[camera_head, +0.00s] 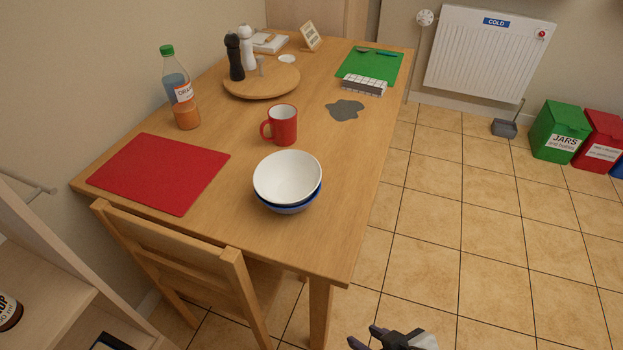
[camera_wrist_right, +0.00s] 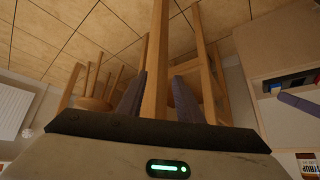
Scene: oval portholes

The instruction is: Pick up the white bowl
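The white bowl (camera_head: 287,177) sits on top of a blue bowl (camera_head: 292,208), nested in it, near the front of the wooden table. Its inside looks empty. My right gripper (camera_head: 364,336) is at the bottom edge of the head view, off the table, to the right of and nearer than the bowls. In the right wrist view the two fingers of the gripper (camera_wrist_right: 158,105) stand apart with nothing held. A wooden leg shows between them, seemingly in the background. The bowls are not visible in the wrist view. My left gripper is in neither view.
The table (camera_head: 220,215) also carries a red mug (camera_head: 284,127) just behind the bowls, a red mat (camera_head: 160,172), a bottle (camera_head: 180,95) and a grey spill (camera_head: 345,110). A wooden chair (camera_head: 190,250) stands at the front edge.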

